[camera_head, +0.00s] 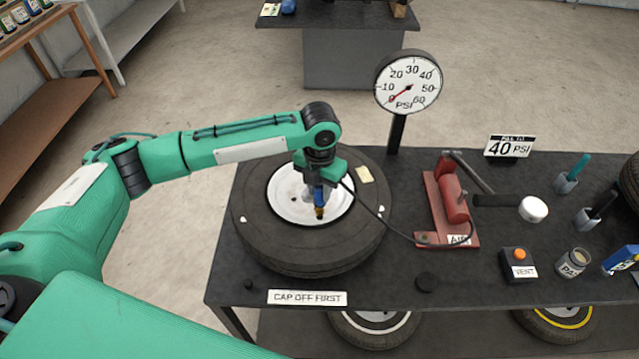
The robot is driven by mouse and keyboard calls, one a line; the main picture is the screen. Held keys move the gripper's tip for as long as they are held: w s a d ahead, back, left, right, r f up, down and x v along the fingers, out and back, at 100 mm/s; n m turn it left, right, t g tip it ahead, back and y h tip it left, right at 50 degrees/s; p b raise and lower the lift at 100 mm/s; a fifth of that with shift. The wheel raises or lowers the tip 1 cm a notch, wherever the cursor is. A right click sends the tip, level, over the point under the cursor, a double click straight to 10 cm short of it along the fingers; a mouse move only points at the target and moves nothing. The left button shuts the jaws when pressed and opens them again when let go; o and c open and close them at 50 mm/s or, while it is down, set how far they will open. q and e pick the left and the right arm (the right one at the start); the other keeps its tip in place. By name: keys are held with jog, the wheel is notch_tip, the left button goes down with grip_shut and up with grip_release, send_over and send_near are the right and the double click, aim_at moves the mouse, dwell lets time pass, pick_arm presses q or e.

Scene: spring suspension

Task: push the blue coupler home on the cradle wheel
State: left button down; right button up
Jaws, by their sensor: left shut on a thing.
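The wheel (270,238) lies flat on the dark table, its white rim (285,205) facing up. My left gripper (318,185) is over the rim, shut on the blue coupler (319,196). The coupler points down with a brass-coloured end low over the right part of the rim. A black hose runs from near the coupler to the red pump (453,208). Whether the coupler touches the valve is too small to tell. My right gripper is not in view.
A pressure gauge (408,84) stands behind the wheel, its needle near 0. A "40 PSI" sign (509,146), a vent box (519,264), a paste jar (573,262) and a white-headed mallet (532,209) are on the right.

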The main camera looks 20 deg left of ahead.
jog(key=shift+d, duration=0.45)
pick_arm(q)
jog(key=shift+f+b, duration=0.4)
jog(key=shift+f, duration=0.75)
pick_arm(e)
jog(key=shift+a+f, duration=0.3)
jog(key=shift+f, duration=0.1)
pick_arm(q)
jog(key=c, duration=1.2)
grip_release()
jog(key=shift+o, duration=0.6)
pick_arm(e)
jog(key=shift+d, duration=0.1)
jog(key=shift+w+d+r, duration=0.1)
pick_arm(q)
notch_tip(320, 180, up, 5)
jog(key=p, duration=0.5)
jog(key=shift+r, duration=0.1)
jog(key=shift+r+p, duration=0.95)
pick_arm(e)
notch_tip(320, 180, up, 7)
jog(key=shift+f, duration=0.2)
